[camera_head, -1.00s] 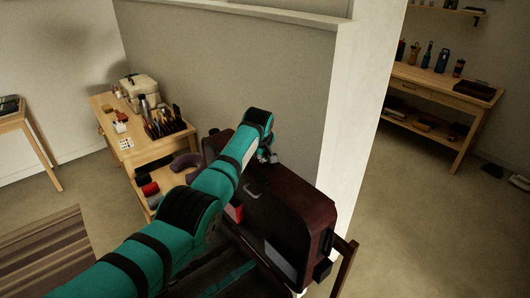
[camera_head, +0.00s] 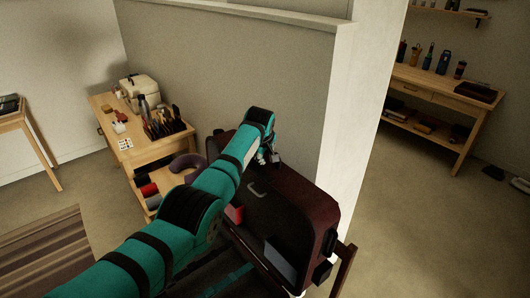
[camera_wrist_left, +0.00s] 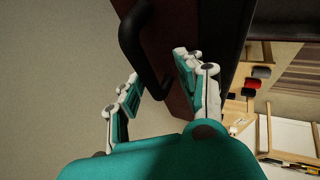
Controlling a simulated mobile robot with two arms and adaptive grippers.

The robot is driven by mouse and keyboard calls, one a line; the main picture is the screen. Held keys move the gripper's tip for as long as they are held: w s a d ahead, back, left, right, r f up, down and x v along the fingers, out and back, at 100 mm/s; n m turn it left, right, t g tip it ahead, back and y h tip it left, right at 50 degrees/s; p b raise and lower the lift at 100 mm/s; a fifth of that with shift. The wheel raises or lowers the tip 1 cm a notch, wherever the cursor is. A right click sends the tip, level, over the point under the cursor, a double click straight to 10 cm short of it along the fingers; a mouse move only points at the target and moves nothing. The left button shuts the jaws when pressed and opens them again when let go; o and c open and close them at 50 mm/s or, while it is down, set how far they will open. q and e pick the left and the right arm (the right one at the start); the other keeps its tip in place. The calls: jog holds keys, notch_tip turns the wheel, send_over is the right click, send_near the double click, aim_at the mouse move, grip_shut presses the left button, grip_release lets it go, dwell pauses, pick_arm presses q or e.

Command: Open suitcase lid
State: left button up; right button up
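The dark maroon suitcase (camera_head: 290,205) is by the grey partition, partly hidden by my left arm. Its lid appears raised and steeply tilted, with a small pale bracket on its face. My left gripper (camera_head: 268,155) is at the lid's far upper edge, small in the head view. In the left wrist view, its two fingers (camera_wrist_left: 158,72) are spread apart, and a black handle (camera_wrist_left: 138,45) on the maroon edge (camera_wrist_left: 178,98) lies between them. I cannot tell whether either finger touches it. My right gripper is not in view.
A red item (camera_head: 235,214) and a grey-blue item (camera_head: 281,262) are at the suitcase. The partition (camera_head: 225,75) stands close behind it. A wooden desk (camera_head: 168,148) with tools is to the left. Open floor (camera_head: 430,230) lies to the right.

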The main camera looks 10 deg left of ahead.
pick_arm(q)
jog(key=shift+s+f, duration=0.1)
jog(key=shift+s+d+r, duration=0.1)
jog(key=shift+s+r, duration=0.1)
jog(key=shift+r, duration=0.2)
jog(key=v, duration=1.1)
